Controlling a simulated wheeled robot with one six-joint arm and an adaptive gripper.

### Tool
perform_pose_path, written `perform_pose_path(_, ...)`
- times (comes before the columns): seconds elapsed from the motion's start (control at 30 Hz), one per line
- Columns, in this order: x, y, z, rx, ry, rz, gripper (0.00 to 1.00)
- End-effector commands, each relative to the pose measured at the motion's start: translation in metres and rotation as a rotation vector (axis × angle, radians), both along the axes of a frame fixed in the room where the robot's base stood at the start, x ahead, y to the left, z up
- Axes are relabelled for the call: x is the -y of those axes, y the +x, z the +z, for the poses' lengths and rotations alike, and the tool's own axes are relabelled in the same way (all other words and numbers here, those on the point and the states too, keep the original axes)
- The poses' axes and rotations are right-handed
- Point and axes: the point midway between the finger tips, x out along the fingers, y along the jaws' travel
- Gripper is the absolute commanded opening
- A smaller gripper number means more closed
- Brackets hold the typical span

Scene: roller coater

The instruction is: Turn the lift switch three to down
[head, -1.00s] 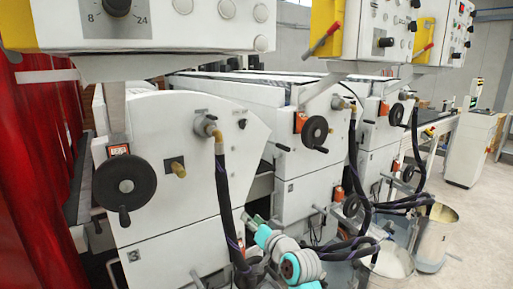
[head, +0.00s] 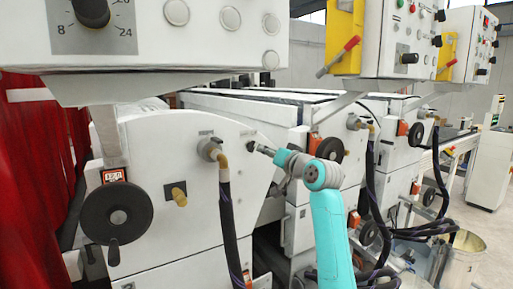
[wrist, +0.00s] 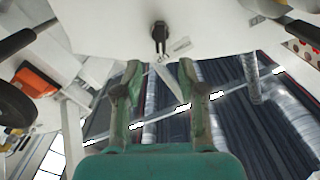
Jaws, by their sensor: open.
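A small black switch (wrist: 160,33) sits on a white machine panel in the wrist view, with a small label beside it. Its number cannot be read. My gripper (wrist: 160,68) is open there, its two green fingers spread below the switch, with the switch just beyond and between the fingertips, not gripped. In the head view my gripper (head: 262,149) is at the right edge of the nearest white machine's side panel (head: 165,150), close to the small switch (head: 250,135), which it partly crowds. The switch's exact setting is too small to tell.
A black handwheel (head: 116,213) and a hose (head: 227,215) on a brass fitting are on the nearest machine, left of my gripper. Control boxes (head: 395,35) hang above. More white machines stand behind to the right. A metal bucket (head: 462,250) stands on the floor.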

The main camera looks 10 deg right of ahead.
Motion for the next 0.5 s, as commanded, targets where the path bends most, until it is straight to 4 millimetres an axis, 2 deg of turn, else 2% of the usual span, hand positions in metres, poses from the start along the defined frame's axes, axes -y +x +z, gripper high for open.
perform_pose_path(0.1,-0.008,0.022,0.0,-0.002,0.002,0.002,0.41)
perform_pose_path(0.3,-0.018,0.052,0.0,-0.002,0.001,0.001,0.41)
perform_pose_path(0.5,-0.023,0.069,0.0,0.0,0.001,0.0,0.41)
